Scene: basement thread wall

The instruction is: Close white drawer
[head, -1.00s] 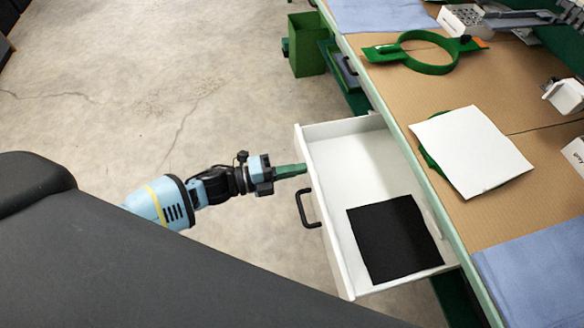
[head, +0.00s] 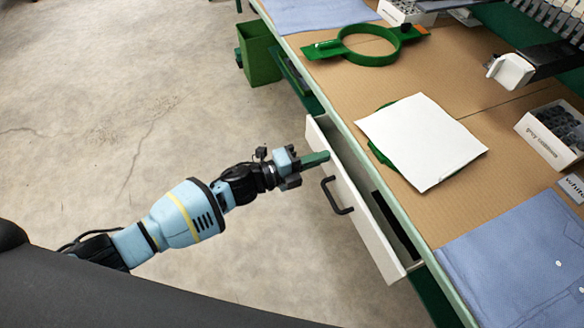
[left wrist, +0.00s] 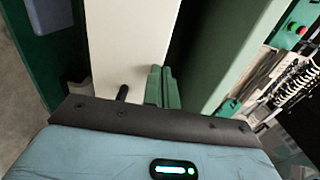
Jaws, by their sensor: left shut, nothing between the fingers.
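In the left wrist view the green fingertips (left wrist: 162,85) are against or very near the white front (left wrist: 130,45); contact is not certain. The handle (left wrist: 122,93) shows beside them. My right gripper is not in view.
On the workbench (head: 470,195) lie a green ring frame (head: 368,45), a white sheet (head: 422,140) and blue cloth (head: 520,262). A small parts box (head: 553,133) stands at the right. A green bin (head: 260,55) stands beyond the drawer. The concrete floor at left is clear.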

